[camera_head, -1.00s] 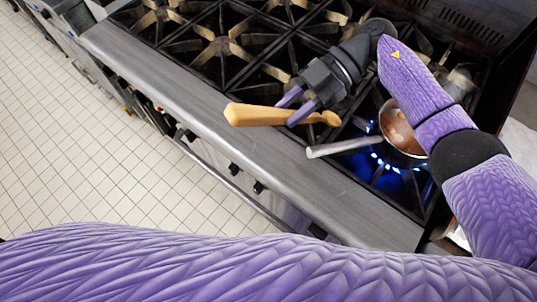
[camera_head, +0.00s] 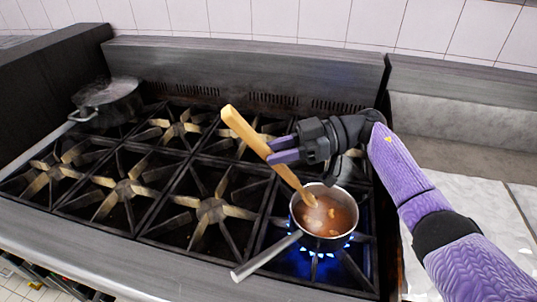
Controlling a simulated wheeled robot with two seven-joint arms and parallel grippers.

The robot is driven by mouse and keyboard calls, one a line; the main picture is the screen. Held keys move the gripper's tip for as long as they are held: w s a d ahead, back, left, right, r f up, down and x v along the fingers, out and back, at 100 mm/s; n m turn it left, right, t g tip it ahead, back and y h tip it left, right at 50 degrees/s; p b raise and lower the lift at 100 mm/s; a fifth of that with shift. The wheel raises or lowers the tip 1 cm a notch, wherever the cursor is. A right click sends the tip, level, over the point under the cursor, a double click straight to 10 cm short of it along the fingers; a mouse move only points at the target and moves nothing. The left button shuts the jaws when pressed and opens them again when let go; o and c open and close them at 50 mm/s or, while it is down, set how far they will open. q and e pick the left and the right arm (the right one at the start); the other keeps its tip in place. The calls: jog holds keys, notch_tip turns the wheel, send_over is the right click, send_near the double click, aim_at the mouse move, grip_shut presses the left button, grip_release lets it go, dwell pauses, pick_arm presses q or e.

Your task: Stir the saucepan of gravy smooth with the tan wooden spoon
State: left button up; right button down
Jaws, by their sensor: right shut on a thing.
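The saucepan (camera_head: 298,222) sits on a lit burner at the front right of the stove, its handle pointing to the lower left. It holds brown gravy (camera_head: 326,222) with a few pale lumps on top. My right gripper (camera_head: 276,150) is shut on the tan wooden spoon (camera_head: 247,131) around its middle. My left gripper is not in view.
Blue flames (camera_head: 318,254) show around the pan's base. The other black grates (camera_head: 125,190) are empty. A marble counter (camera_head: 487,205) lies to the right, and a wall stands behind the stove.

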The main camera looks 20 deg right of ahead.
aim_at(298, 180)
jog(key=d+f+b, duration=0.1)
jog(key=f+b, duration=0.1)
jog(key=d+f+b, duration=0.2)
jog(key=f, duration=0.1)
jog(key=d+f+b, duration=0.2)
jog(key=f, duration=0.1)
jog(key=shift+s+b, duration=0.25)
jog(key=shift+b, duration=0.05)
jog(key=shift+d+f+b, duration=0.2)
jog(key=shift+f+b, duration=0.05)
jog(key=shift+b, duration=0.05)
jog(key=shift+d, duration=0.1)
